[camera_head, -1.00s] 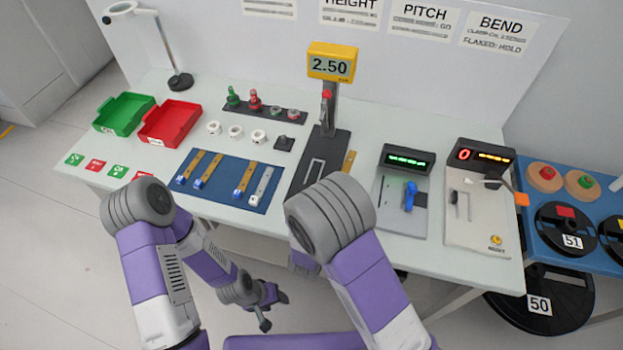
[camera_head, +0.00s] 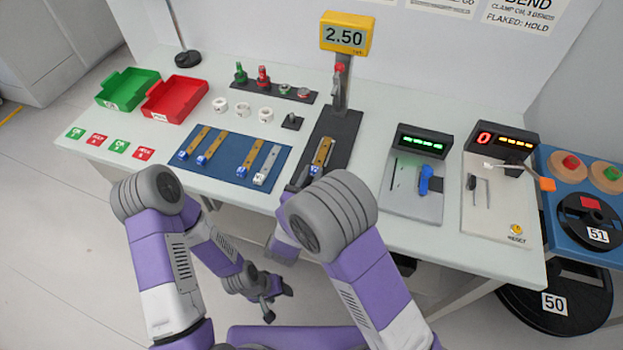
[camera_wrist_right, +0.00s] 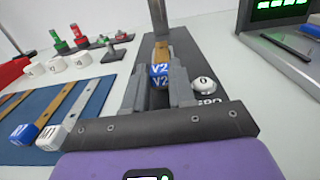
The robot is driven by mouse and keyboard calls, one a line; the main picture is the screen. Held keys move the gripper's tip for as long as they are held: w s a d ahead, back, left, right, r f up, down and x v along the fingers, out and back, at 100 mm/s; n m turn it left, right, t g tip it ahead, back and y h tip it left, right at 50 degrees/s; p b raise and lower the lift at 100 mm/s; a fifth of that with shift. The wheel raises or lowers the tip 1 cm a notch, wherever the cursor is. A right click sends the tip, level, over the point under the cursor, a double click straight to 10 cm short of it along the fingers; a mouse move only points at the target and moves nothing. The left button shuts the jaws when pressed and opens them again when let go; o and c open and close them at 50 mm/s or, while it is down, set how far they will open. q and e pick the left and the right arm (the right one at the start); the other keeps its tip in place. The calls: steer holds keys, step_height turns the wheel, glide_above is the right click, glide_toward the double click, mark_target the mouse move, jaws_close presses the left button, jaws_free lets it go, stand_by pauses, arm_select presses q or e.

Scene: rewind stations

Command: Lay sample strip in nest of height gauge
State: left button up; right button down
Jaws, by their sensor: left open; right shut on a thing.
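The height gauge (camera_head: 345,38) has a yellow display reading 2.50, a post and a dark base (camera_head: 344,128). The brass sample strip (camera_head: 322,152), with a blue end tag, lies lengthwise over the nest area of that base. The right wrist view shows the strip (camera_wrist_right: 162,50) with tag V2. My right gripper (camera_wrist_right: 158,82) is shut on the tag end, over the base. I cannot tell whether the strip rests in the nest or is just above it; the strip covers the nest. My left gripper (camera_head: 270,298) is open and empty, low in front of the table.
A blue mat (camera_head: 228,165) with several other strips lies left of the gauge. A round button (camera_wrist_right: 204,86) is beside my right finger. A grey tester (camera_head: 415,180) stands to the right. Green (camera_head: 127,90) and red (camera_head: 176,98) trays are at the left.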

steer(key=shift+f, duration=0.3)
steer(key=shift+f+b, duration=0.3)
steer(key=shift+s+f, duration=0.15)
steer(key=shift+f, duration=0.15)
steer(key=c, duration=0.9)
jaws_free()
steer(key=shift+d+f, duration=0.1)
steer(key=shift+f, duration=0.05)
steer(key=shift+c, duration=0.2)
steer(key=shift+r+p, duration=0.45)
steer(key=shift+r, duration=0.15)
steer(key=p+v, duration=0.1)
steer(key=v, duration=1.1)
steer(key=shift+r, duration=0.3)
